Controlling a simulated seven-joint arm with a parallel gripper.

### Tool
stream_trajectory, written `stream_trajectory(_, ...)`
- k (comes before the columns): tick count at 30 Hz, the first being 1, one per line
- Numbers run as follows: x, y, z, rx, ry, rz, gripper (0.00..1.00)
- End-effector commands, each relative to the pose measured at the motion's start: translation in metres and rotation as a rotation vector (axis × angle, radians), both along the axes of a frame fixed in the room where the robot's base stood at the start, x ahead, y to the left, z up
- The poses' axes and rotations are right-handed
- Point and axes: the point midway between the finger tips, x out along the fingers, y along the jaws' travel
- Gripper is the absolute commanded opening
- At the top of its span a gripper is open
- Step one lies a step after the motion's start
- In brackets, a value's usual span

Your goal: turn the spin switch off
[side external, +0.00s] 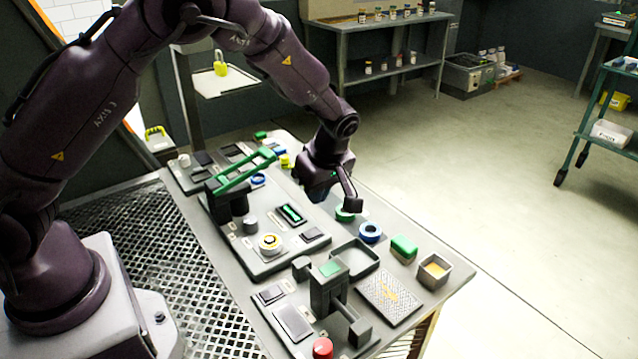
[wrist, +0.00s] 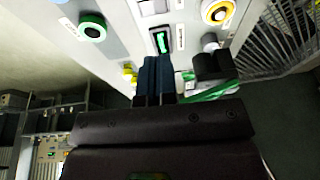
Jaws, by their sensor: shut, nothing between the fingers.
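A rocker switch with a lit green face (side external: 291,213) sits in a dark frame on the grey control panel (side external: 262,262). It also shows in the wrist view (wrist: 161,42), just beyond my fingertips. Its label is too small to read, so I cannot confirm it is the spin switch. My gripper (side external: 314,196) is over the panel's far right side, beyond the green switch. In the wrist view my dark blue fingers (wrist: 155,62) are shut together and empty, pointing toward the switch. I cannot tell whether they touch it.
A black post with a green lever (side external: 245,170) stands left of my gripper.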

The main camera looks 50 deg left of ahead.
Motion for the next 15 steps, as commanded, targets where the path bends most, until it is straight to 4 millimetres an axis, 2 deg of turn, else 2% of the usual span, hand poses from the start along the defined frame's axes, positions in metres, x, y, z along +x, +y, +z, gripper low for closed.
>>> stream_trajectory(3, -0.002, 0.009, -0.028, 0.001, 0.005, 0.004, 0.0)
stream_trajectory(9, -0.005, 0.015, -0.064, 0.001, 0.004, 0.0, 0.0)
stream_trajectory(15, -0.006, 0.015, -0.085, 0.0, 0.0, 0.001, 0.0)
